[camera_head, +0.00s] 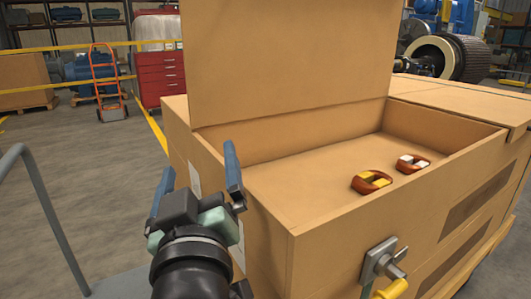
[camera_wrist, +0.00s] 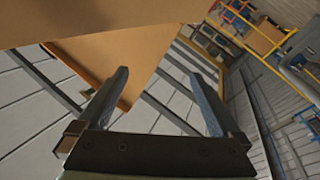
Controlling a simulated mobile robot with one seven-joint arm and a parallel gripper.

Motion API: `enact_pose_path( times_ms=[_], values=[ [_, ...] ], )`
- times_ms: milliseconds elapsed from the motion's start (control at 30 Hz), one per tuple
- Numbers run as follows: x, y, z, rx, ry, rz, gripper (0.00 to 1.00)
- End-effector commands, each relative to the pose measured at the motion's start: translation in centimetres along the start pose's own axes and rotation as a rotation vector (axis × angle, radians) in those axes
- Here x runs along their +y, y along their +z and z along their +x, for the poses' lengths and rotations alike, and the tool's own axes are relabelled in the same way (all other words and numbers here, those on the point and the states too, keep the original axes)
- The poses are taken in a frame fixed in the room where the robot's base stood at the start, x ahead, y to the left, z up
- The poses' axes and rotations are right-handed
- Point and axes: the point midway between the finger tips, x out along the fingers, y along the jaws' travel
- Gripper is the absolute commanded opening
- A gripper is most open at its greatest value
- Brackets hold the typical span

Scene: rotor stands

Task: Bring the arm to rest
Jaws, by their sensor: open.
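My gripper (camera_head: 198,172) is open and empty in the head view, at the near left side of a large open cardboard-coloured box (camera_head: 290,230). Its two blue fingers point up and away. In the wrist view my gripper (camera_wrist: 162,95) also shows its fingers wide apart with nothing between them. Part of a tan panel (camera_wrist: 110,60) shows beyond the fingers there, with the building's wall and roof behind.
The raised lid (camera_head: 285,60) stands behind. A latch with a yellow handle (camera_head: 385,272) is on the front. A grey rail (camera_head: 45,205) stands left; floor beyond is open.

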Motion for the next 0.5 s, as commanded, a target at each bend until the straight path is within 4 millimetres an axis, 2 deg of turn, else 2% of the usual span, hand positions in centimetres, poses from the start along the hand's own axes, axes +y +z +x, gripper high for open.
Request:
enact_pose_path(
  times_ms=[33,100,167,267,300,333,400,500],
  values=[
    [2.9,-2.9,-0.8,0.085,0.067,0.049,1.00],
    [6.5,-6.7,-2.3,0.209,0.144,0.120,1.00],
    [9.3,-9.9,-4.2,0.320,0.201,0.177,1.00],
    [13.3,-15.0,-8.2,0.520,0.274,0.260,1.00],
    [14.7,-16.9,-10.2,0.605,0.296,0.288,1.00],
    [15.6,-18.7,-10.7,0.638,0.301,0.303,1.00],
    [16.5,-21.3,-9.5,0.613,0.290,0.303,1.00],
    [17.6,-24.1,-8.9,0.610,0.290,0.302,1.00]
  ],
)
